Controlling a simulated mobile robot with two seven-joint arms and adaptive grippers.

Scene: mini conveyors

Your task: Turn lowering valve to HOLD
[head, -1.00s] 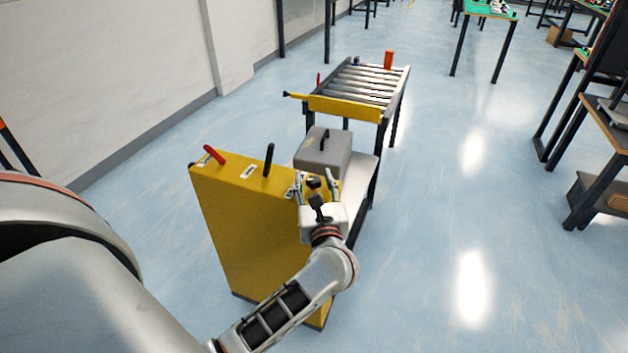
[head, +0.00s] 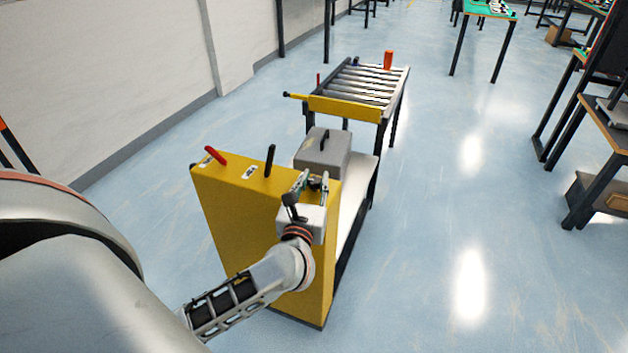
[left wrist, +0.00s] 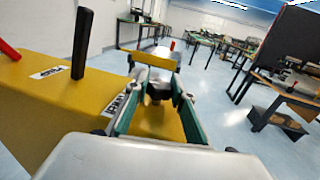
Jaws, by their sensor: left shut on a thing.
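A yellow console (head: 240,215) stands in the middle of the head view, with a red lever (head: 215,155), an upright black lever (head: 270,160) and a small dark valve knob (head: 314,185) along its top. My left gripper (head: 313,181) is at the knob end of the top, shut on the knob. A white label (left wrist: 118,101) lies beside the left finger, partly hidden and not clearly legible. My right gripper is not in view.
A grey box (head: 325,153) sits just behind the console on a low white-topped stand. A roller conveyor (head: 365,83) with a yellow front bar (head: 343,107) is beyond it. A wall is at left, workbenches at right. Floor right of the console is clear.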

